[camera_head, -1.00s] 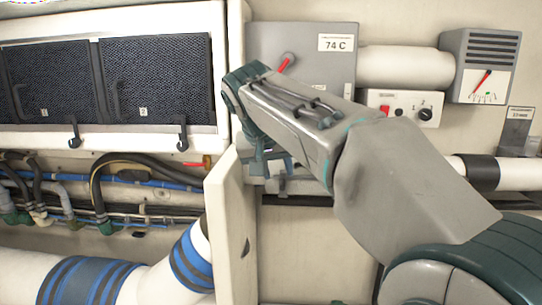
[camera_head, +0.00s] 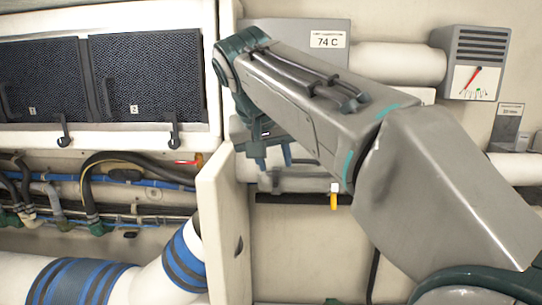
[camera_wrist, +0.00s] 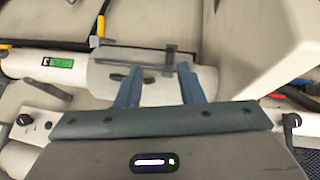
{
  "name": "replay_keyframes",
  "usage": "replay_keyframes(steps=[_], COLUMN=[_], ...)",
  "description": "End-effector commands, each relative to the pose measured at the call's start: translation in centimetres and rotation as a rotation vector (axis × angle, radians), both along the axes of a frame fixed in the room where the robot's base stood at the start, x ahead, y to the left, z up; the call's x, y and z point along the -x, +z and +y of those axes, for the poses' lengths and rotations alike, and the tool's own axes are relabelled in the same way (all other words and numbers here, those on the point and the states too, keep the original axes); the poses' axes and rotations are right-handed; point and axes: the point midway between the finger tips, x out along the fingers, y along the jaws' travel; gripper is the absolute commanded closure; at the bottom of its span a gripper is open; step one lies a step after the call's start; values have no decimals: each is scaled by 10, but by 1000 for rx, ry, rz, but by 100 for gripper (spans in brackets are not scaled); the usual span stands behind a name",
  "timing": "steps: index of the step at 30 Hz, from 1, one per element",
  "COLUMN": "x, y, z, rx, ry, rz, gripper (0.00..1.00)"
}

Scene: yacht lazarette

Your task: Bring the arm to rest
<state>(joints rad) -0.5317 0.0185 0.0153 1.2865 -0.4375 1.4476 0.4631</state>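My gripper (camera_head: 274,164) hangs below the far end of my grey arm, in front of the wall, just right of the white upright panel edge. Its two blue fingers point down with a gap between them. In the wrist view my gripper (camera_wrist: 160,72) is open, fingers apart, with nothing held between them.
The white upright panel (camera_head: 224,235) stands close left of my gripper. Dark mesh lockers (camera_head: 145,75) are at the left, with hoses below. A grey box labelled 74 C (camera_head: 328,41) and a gauge (camera_head: 475,65) are on the wall. A yellow-tipped handle (camera_head: 334,200) shows under my arm.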

Motion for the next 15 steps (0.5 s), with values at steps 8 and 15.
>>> replay_keyframes(steps=[8, 15], x=[43, 99], y=[-90, -178], z=[-73, -120], rx=[-27, -86], ry=[30, 34], rz=[102, 167], gripper=[66, 66])
